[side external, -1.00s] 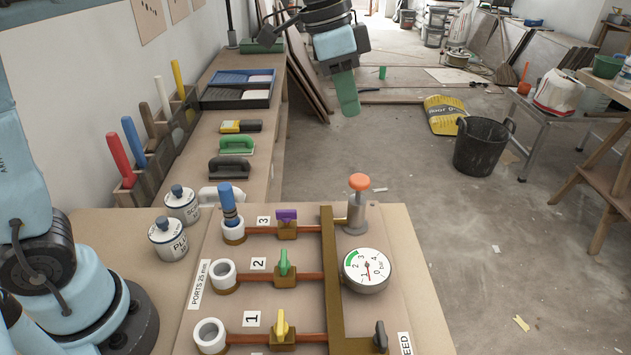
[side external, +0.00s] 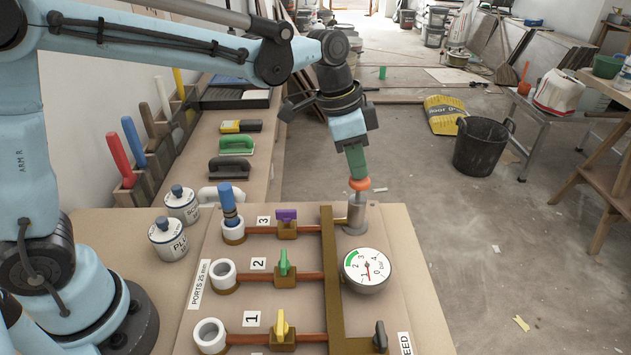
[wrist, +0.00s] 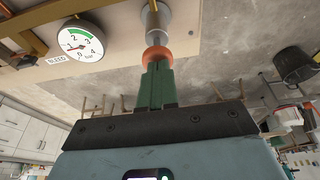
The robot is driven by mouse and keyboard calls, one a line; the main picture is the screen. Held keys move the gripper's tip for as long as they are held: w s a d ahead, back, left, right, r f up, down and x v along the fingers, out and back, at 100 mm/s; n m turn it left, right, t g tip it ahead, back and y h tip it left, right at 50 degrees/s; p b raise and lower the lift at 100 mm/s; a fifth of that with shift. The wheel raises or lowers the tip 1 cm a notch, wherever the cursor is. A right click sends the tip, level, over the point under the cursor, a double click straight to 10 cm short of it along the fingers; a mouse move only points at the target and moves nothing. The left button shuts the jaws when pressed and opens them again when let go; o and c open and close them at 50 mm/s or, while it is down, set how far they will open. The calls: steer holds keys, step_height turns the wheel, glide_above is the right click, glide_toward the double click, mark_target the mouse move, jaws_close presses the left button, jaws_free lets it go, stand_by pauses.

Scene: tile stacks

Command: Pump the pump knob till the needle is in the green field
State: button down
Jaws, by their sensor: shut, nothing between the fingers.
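The pump is a grey metal cylinder with an orange knob (side external: 360,184) on top, at the back right of the board. My gripper (side external: 357,176) is shut and empty, its green fingers pointing down at the knob top and seeming to touch it. In the wrist view the shut fingers (wrist: 157,70) meet the orange knob (wrist: 157,53). The round white gauge (side external: 368,268) stands in front of the pump. In the wrist view the gauge (wrist: 82,45) shows its red needle near 1, outside the green field between 2 and 3.
A brown pipe frame (side external: 333,270) runs left of the gauge, with purple, green and yellow valve handles and white ports. A dark bleed handle (side external: 380,336) stands at the front. A blue plug (side external: 228,200) sits in port 3. The board right of the pump is clear.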

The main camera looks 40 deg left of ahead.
steer(key=shift+f, duration=1.5)
steer(key=v, duration=1.4)
steer(key=shift+w+d+r, duration=0.2)
steer(key=shift+w+d, duration=0.15)
steer(key=v, duration=0.2)
steer(key=shift+w+d+r, duration=0.1)
steer(key=shift+w+r, duration=0.15)
steer(key=shift+r, duration=0.2)
